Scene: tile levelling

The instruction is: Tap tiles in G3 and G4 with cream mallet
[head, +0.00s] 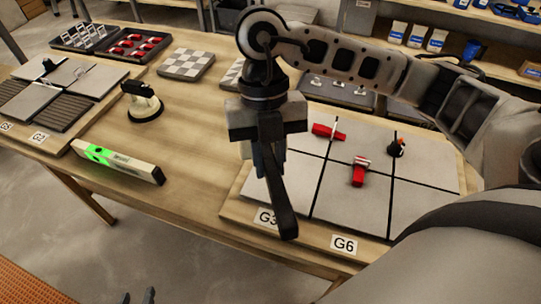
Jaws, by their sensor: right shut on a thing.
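My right gripper (266,140) reaches in from the right and points down over the left part of the right-hand tile board (232,207). It is shut on a dark, long handle (281,200) that hangs down near the G3 label (266,218). I see no cream mallet head; the gripper may hide it. The board bears several pale grey tiles (353,208), with dark gaps between them. The G6 label (344,245) is on its front edge. I cannot make out a G4 label. Two dark tips of my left gripper (138,297) show at the bottom edge, apart and empty.
A spirit level (118,161), a suction cup (143,101) and a checkered sample (186,65) lie on the table. Another tile board, labelled G2 (39,137), is at left.

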